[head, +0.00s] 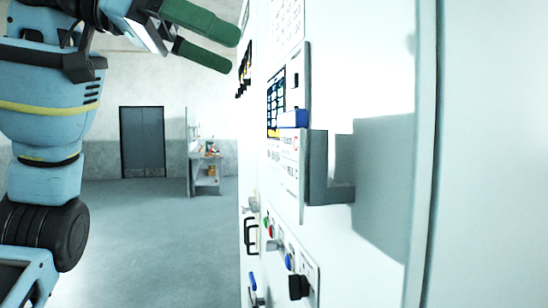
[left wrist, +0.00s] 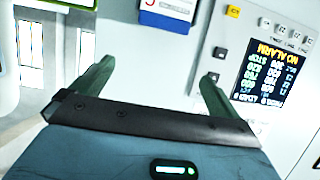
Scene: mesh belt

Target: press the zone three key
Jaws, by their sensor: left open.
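The control panel (head: 291,160) is on the white cabinet front, seen at a steep angle in the head view. Its dark display (head: 275,101) also shows in the left wrist view (left wrist: 266,76), turned over, with a yellow "NO ALARM" heading. Beside the display there are a yellow key (left wrist: 265,25) and small pale keys (left wrist: 294,34). Their labels are too small to read, so I cannot tell which is zone three. My left gripper (head: 222,50) is open and empty, left of the panel and higher than the display. Its green fingers show apart in the left wrist view (left wrist: 158,72). My right gripper is out of view.
A grey bracket (head: 328,180) juts out right of the panel. Below are coloured buttons, a black knob (head: 298,287) and a black handle (head: 250,236). A blue-and-white box (left wrist: 168,14) is on the cabinet. Open floor (head: 165,230) lies left, toward a door (head: 142,142).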

